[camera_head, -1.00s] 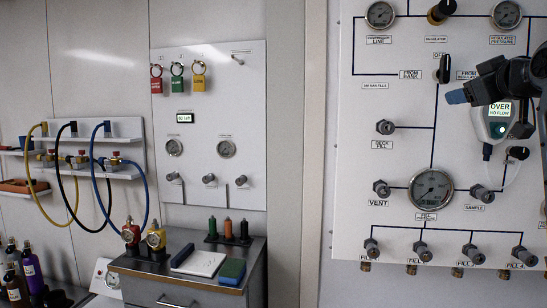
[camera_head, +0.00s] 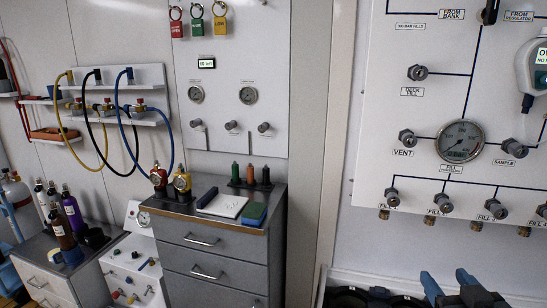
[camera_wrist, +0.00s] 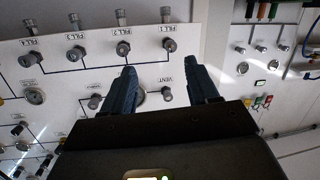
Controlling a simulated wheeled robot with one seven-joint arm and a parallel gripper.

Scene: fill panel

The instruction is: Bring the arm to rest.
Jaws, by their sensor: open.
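My gripper (camera_head: 448,281) is low at the bottom right of the head view, in front of and below the fill panel (camera_head: 400,150). Its two blue fingers are apart with nothing between them. In the wrist view the fingers (camera_wrist: 160,75) frame part of the panel, which appears upside down. The fill gauge (camera_head: 460,141) and the row of fill valves (camera_head: 443,203) are above the gripper in the head view. Most of my arm is out of view.
A grey drawer cabinet (camera_head: 215,262) stands left of the panel. Hoses hang from a wall shelf (camera_head: 120,75) further left. Dark round openings or containers (camera_head: 347,297) lie below the panel, partly cut off. The floor is mostly hidden.

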